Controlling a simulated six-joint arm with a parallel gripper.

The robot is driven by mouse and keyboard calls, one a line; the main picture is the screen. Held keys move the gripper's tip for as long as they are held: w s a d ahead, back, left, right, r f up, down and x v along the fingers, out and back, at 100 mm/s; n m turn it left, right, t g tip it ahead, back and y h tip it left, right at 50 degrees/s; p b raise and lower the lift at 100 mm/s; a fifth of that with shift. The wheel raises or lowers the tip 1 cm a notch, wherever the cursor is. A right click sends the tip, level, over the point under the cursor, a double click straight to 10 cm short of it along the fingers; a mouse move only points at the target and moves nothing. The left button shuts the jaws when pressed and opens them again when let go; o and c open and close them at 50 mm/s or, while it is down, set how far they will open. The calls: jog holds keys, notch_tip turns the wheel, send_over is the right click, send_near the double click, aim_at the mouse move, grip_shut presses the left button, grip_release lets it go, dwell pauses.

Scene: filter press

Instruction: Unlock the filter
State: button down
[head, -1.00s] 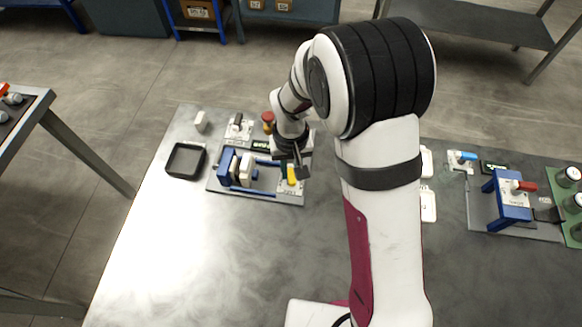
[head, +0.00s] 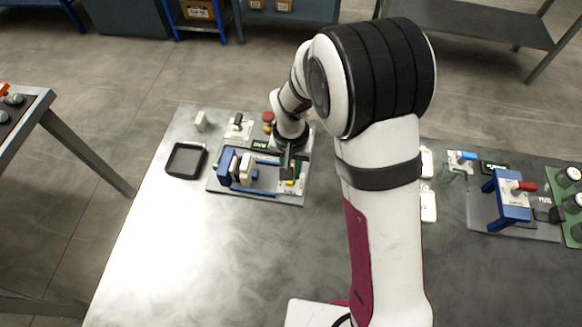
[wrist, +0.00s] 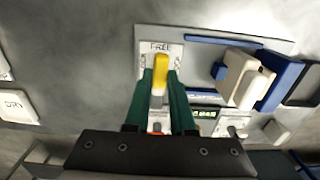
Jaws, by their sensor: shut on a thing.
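The filter press (head: 228,167) stands on the left of the bench, with pale plates (head: 246,170) between blue parts. It also shows in the wrist view, its pale plates (wrist: 238,78) to the right of my fingers. The yellow lever (wrist: 160,68) sits on a white plate (wrist: 173,50) with a label at its far end that seems to read FREE. My gripper (wrist: 160,80) is shut on the yellow lever, a green finger on each side. In the head view my gripper (head: 288,170) partly hides the lever and its plate.
A black tray (head: 186,160) and a small white block (head: 201,120) lie left of the press. A red knob (head: 268,117) stands close behind my wrist. A second blue station (head: 511,205) with a red handle is at the right. The front-left bench is clear.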

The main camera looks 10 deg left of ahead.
jog(key=c, duration=0.8)
grip_release()
jog(key=shift+o, duration=0.2)
notch_tip(320, 180, up, 16)
jog(key=s+d+m+y, duration=0.1)
jog(key=s+d+m, duration=0.1)
jog(key=s+d, duration=0.4)
jog(key=s+d+r+m, duration=0.1)
jog(key=s+d+m, duration=0.2)
jog(key=s+d, duration=0.4)
jog(key=s, duration=0.7)
jog(key=shift+s+y, duration=0.35)
jog(key=shift+y, duration=0.05)
